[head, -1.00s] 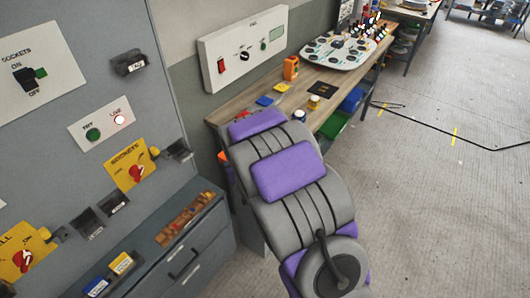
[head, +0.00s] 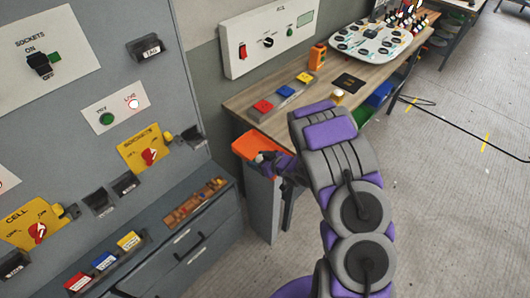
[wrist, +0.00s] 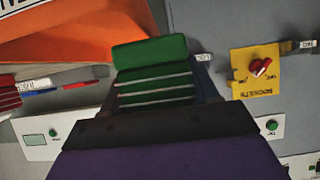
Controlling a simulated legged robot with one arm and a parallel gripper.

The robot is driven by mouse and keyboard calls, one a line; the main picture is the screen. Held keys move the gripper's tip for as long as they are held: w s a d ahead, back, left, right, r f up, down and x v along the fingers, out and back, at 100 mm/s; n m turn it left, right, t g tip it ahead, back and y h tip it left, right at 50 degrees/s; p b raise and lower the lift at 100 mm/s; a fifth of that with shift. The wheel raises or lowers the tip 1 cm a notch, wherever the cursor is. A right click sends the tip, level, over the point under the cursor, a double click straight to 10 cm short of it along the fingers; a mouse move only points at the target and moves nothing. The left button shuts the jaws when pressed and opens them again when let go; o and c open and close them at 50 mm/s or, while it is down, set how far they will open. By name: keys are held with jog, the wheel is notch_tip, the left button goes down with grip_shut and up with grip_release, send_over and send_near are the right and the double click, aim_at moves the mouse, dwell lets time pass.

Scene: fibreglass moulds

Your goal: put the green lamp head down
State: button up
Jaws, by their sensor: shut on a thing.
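My gripper (head: 268,158) reaches left from my purple and grey arm in the head view, beside the orange bin (head: 243,146). In the wrist view, a green ribbed thing (wrist: 151,52), which I take for the green lamp head, is right in front of my wrist, held in my shut gripper. My wrist housing covers its near end, and the fingertips are hard to make out. I cannot make out the green thing in the head view. The orange bin also shows in the wrist view (wrist: 90,42), close beside the green thing.
The workbench (head: 262,92) carries red, blue and yellow blocks (head: 283,91) and an orange device (head: 317,56). The grey cabinet with a yellow sockets panel (head: 145,149) stands left, with a drawer unit (head: 195,240) below. Floor at right is mostly clear, with a black cable (head: 465,137).

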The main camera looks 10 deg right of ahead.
jog(key=w, duration=0.1)
jog(key=w+d, duration=0.1)
jog(key=w, duration=0.1)
jog(key=w+d, duration=0.1)
jog(key=w, duration=0.1)
jog(key=shift+w+d+f, duration=0.15)
jog(key=shift+f, duration=0.2)
jog(key=shift+w, duration=0.65)
jog(key=f, duration=0.1)
jog(key=d+f, duration=0.1)
jog(key=d+f+b, duration=0.1)
jog(key=shift+w+f, duration=0.1)
jog(key=shift+f, duration=0.3)
jog(key=shift+a+r, duration=0.1)
jog(key=shift+a, duration=0.45)
jog(key=o, duration=0.9)
jog(key=shift+a, duration=0.25)
jog(key=shift+o, duration=1.4)
jog(key=shift+d, duration=0.6)
jog(key=shift+s+d+r, duration=0.15)
jog(key=shift+s+r, duration=0.1)
jog(key=shift+s, duration=0.1)
jog(key=p+v, duration=0.1)
jog(key=v, duration=0.9)
jog(key=shift+s+d+r, duration=0.15)
jog(key=shift+s+d, duration=0.1)
jog(key=shift+d, duration=0.1)
jog(key=shift+r, duration=0.15)
